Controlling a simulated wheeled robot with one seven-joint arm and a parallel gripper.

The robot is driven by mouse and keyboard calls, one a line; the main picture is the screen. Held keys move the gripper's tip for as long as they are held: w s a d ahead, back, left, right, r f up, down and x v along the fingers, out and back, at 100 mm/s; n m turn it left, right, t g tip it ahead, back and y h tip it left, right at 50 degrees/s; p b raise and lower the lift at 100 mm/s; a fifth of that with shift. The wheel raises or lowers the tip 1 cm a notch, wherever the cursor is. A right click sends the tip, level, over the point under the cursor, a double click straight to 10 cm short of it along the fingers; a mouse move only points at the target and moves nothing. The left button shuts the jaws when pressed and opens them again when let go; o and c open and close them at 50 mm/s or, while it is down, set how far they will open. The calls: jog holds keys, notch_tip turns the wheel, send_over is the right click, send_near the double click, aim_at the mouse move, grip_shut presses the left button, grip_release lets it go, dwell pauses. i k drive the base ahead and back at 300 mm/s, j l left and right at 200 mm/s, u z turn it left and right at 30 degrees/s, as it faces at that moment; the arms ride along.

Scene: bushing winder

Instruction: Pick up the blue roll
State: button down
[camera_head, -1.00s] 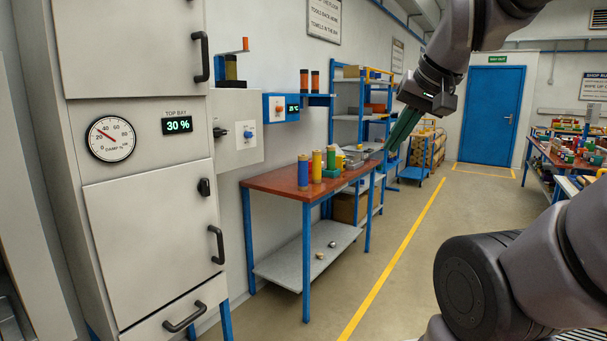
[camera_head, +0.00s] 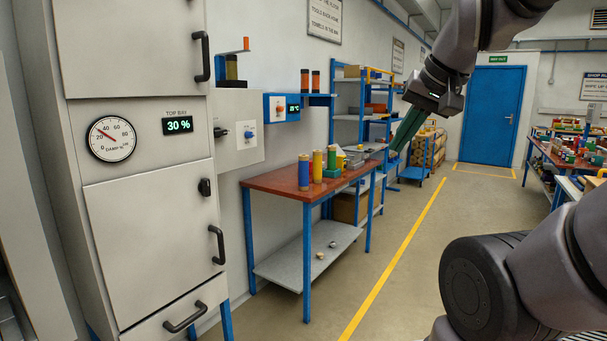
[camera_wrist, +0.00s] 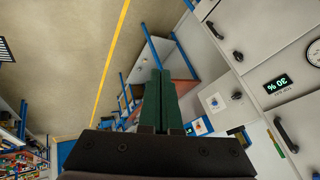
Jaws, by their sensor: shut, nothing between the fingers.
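The blue roll (camera_head: 303,172) stands upright at the near left part of the red-topped table (camera_head: 270,182). It looks blue with a tan or orange top. A yellow roll (camera_head: 317,166) stands just to its right. My gripper (camera_head: 394,148) is in the air, right of the table and well apart from the roll, with its long green fingers pointing down and left. In the wrist view my gripper (camera_wrist: 161,72) shows its two green fingers lying together with nothing between them. I cannot make out the blue roll in the wrist view.
A green and yellow item (camera_head: 331,162) and grey trays stand on the table beyond the rolls. A grey cabinet (camera_head: 150,230) fills the left. A lower shelf (camera_head: 300,258) holds small parts. The floor (camera_head: 430,270) right of the table is open.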

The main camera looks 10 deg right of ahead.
aim_at(304, 158)
jog(key=i+j+z, duration=0.2)
jog(key=i, duration=0.35)
jog(key=i+j+z, duration=0.15)
jog(key=i, duration=0.35)
jog(key=i+j+z, duration=0.2)
jog(key=i+j, duration=0.15)
jog(key=i, duration=0.2)
jog(key=i+j+z, duration=0.15)
jog(key=i+j, duration=0.25)
jog(key=i, duration=0.1)
